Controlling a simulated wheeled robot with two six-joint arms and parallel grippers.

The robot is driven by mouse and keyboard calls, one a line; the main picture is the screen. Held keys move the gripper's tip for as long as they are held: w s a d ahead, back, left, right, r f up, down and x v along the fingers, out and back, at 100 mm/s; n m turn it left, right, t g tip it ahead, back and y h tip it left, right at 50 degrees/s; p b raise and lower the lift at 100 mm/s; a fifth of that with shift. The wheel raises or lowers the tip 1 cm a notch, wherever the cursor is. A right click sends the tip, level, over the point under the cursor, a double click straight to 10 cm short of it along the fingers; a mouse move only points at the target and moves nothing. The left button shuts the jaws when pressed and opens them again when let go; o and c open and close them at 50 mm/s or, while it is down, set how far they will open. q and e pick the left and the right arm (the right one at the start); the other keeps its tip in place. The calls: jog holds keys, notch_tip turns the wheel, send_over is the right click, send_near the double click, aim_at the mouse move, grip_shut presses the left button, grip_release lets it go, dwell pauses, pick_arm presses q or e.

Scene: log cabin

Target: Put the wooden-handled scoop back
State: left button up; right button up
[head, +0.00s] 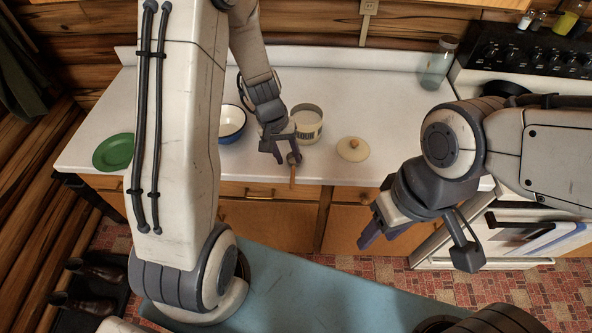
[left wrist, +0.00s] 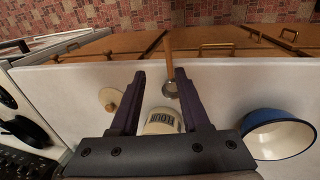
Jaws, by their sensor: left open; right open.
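The wooden-handled scoop (head: 292,178) lies on the white counter at its front edge, with its handle sticking out past the edge. In the left wrist view its handle (left wrist: 168,52) and small grey head show between the finger lines. My left gripper (head: 287,156) is open above the scoop, its fingers either side of it, not closed on it. The open flour canister (head: 308,130) stands just behind; its label shows in the left wrist view (left wrist: 162,126). Its round lid (head: 353,149) with a wooden knob lies to the right. My right gripper (head: 418,250) is open and empty, in front of the counter.
A blue-and-white bowl (head: 232,122) stands left of the canister, partly behind my left arm. A green plate (head: 113,152) lies at the far left. A glass jar (head: 437,64) stands at the back right by the stove (head: 530,55). The counter right of the lid is clear.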

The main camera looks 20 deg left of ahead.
pick_arm(q)
jog(key=s+d+r+m, duration=0.3)
jog(key=s+d+r, duration=0.1)
jog(key=d+r, duration=0.35)
jog(key=s+d+r+m, duration=0.3)
jog(key=s+r, duration=0.1)
jog(key=s, duration=0.5)
jog(key=s+d+r+m+y, duration=0.1)
jog(key=s+d+r+m, duration=0.2)
jog(key=s, duration=0.6)
jog(key=shift+d+r+m+g, duration=0.25)
jog(key=shift+r+m+g, duration=0.15)
jog(key=shift+r+m, duration=0.35)
